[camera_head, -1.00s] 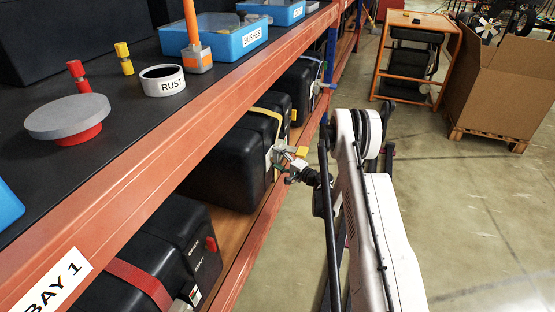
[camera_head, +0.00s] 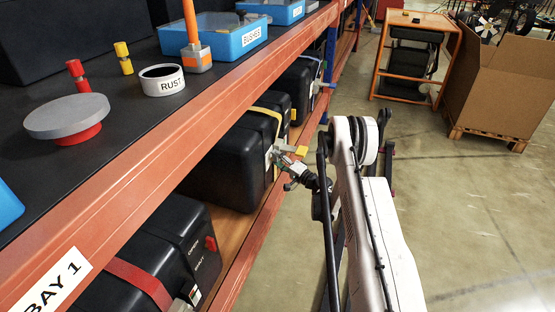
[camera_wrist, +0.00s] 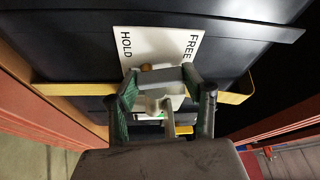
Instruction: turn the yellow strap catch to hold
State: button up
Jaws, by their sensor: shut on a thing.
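A black case (camera_head: 235,160) with a yellow strap (camera_head: 268,111) stands on the lower shelf. In the wrist view, its white plate (camera_wrist: 165,44) reads HOLD on the left and FREE on the right, and the yellow strap (camera_wrist: 75,89) crosses the case behind my gripper. My gripper (camera_head: 285,160) is at the case's front, shut on the strap catch, whose yellow part (camera_head: 301,150) shows beside the fingers. In the wrist view, my gripper (camera_wrist: 162,82) is in front of the plate's lower part. Its fingers hide much of the catch, so its exact angle is unclear.
A black case with a red strap (camera_head: 140,281) stands nearer on the lower shelf, another black case (camera_head: 300,85) farther along. The orange shelf beam (camera_head: 150,170) runs above. The aisle floor (camera_head: 470,220) to the right is clear. A cardboard box (camera_head: 500,85) stands farther back.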

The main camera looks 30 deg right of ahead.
dwell(0.3)
jog(key=o, duration=1.1)
jog(key=shift+r, duration=0.1)
